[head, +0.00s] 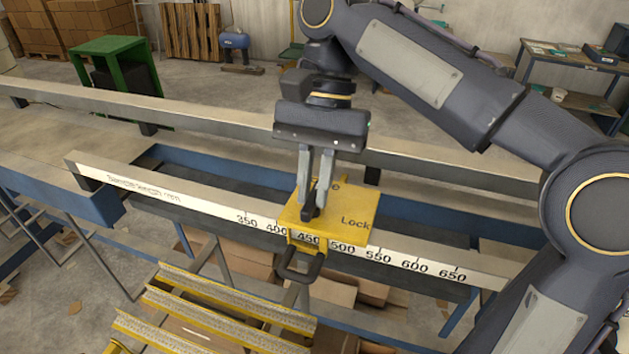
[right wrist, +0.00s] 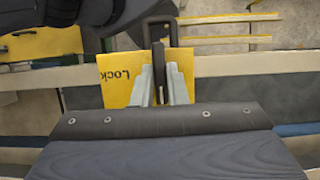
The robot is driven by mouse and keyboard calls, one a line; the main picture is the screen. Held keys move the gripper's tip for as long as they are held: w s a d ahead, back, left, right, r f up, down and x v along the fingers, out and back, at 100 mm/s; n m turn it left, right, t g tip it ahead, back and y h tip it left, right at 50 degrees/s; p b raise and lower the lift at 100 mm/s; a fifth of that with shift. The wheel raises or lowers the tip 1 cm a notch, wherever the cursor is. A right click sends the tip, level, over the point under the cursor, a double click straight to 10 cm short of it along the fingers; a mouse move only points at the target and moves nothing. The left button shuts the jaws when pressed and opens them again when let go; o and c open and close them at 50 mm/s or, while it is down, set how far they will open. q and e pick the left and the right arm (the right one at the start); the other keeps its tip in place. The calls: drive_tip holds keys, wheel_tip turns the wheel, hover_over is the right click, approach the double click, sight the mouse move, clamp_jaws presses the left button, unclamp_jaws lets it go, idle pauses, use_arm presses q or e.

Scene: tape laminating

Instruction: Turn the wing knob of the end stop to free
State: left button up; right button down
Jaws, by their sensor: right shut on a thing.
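The end stop (head: 345,208) is a yellow block sitting on the white scale rail (head: 200,203), over roughly the 450 to 500 marks. "Lock" is printed on its right side, and a partly hidden word ending in "e" is at its back. The dark wing knob (head: 309,213) stands on its top. My right gripper (head: 313,205) points down from above, its fingers shut on the wing knob. In the right wrist view the fingers (right wrist: 161,85) hold the dark knob (right wrist: 158,62) beside the "Lock" print. A black handle loop (head: 300,268) hangs at the block's front. My left gripper is not in view.
Yellow-edged slats (head: 215,290) lie in front, below. Cardboard boxes (head: 335,290) lie underneath. A green stand (head: 110,60) is at the back left, a workbench (head: 570,75) at the back right.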

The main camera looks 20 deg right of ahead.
idle(0.4)
drive_tip(key=c, duration=1.4)
unclamp_jaws()
drive_tip(key=shift+c, duration=0.2)
